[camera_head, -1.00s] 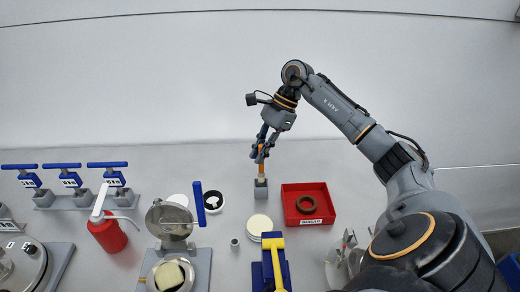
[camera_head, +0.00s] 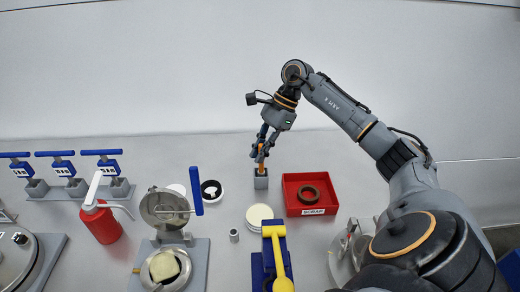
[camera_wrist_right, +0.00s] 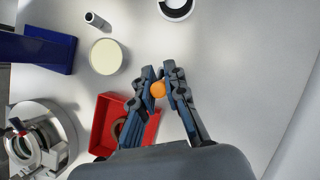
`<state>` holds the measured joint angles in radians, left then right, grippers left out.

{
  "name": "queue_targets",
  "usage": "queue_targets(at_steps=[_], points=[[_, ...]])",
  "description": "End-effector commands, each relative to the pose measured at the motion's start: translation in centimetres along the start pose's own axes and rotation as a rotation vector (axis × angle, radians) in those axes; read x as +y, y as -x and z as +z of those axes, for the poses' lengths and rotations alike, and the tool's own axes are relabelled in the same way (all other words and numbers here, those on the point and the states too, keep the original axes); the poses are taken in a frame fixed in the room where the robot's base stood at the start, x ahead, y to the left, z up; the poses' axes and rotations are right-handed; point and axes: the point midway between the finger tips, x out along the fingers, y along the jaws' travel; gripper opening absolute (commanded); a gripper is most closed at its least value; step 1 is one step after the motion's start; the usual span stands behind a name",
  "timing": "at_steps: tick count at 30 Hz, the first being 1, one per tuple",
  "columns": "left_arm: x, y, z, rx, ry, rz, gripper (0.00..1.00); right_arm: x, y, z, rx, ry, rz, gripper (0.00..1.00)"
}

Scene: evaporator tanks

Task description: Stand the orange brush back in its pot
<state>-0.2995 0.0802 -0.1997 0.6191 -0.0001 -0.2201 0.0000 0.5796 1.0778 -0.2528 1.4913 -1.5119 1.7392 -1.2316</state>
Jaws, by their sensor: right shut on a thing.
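The orange brush (camera_head: 261,158) is upright in my right gripper (camera_head: 259,155), which is shut on it. The small grey square pot (camera_head: 261,181) stands on the bench directly below, and the brush's lower end meets its top, seemingly inside its mouth. How deep it sits cannot be told. In the right wrist view, the round orange end of the brush (camera_wrist_right: 158,89) shows between the fingers (camera_wrist_right: 162,78); the pot is hidden there. My left gripper is not in view.
A red scrap tray (camera_head: 331,207) holding a brown ring (camera_head: 309,194) is just right of the pot. A cream disc (camera_head: 259,215) and a small grey cylinder (camera_head: 234,236) lie nearer. A black-and-white round piece (camera_head: 211,190) is to the left. The bench behind the pot is clear.

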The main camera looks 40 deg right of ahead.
Motion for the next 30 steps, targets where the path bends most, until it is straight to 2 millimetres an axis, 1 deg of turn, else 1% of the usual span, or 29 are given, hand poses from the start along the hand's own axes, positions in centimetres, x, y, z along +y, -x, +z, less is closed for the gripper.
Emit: queue_targets(at_steps=[1,2,3,5,14,17,20,27,30], points=[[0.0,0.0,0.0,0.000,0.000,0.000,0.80,0.0,0.0,0.0,0.000,0.000,0.000,0.00],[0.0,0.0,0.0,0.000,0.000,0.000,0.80,0.0,0.0,0.0,0.000,0.000,0.000,0.18],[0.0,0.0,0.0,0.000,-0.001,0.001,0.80,0.0,0.0,0.0,0.000,0.000,0.000,0.27],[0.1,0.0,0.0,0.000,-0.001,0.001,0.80,0.0,0.0,0.0,0.000,0.000,0.000,0.39],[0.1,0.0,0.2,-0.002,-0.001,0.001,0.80,0.0,0.1,0.0,0.000,0.000,0.000,0.39],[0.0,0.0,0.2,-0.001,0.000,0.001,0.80,-0.1,0.7,0.0,0.001,0.000,-0.002,0.39],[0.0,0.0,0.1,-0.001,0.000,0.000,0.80,-0.1,2.2,0.0,0.001,0.000,-0.004,0.39],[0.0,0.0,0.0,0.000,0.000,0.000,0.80,-0.1,7.5,0.0,0.000,-0.001,-0.006,0.39],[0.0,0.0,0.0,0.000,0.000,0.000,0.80,-0.1,9.4,0.0,-0.001,0.000,-0.005,0.39]])
